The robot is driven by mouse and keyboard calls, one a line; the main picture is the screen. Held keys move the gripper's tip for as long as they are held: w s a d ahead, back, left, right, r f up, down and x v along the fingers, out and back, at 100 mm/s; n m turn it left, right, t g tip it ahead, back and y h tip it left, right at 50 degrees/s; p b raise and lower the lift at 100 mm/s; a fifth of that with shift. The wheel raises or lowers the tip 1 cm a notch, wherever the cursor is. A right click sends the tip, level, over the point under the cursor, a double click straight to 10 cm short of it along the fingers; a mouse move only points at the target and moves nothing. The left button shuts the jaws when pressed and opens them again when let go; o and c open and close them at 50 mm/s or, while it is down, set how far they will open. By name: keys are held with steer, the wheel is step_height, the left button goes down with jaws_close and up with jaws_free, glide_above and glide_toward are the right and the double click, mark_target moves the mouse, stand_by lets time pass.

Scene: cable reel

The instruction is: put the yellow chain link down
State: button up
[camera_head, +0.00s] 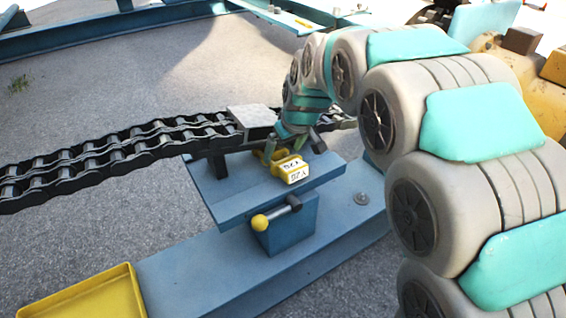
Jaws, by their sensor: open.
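My arm comes in from the right and arches over to the stand.
A black chain (100,162) runs from the left to a grey block (252,116) behind the link. A yellow tray (92,293) is at bottom left. Blue beams (120,28) cross the back.

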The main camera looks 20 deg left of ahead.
mark_target(281, 158)
steer(key=x, duration=0.3)
steer(key=shift+s+f, duration=0.1)
steer(key=shift+f, duration=0.2)
steer(key=shift+c, duration=0.4)
steer(key=c, duration=1.5)
jaws_close()
steer(key=shift+r, duration=0.2)
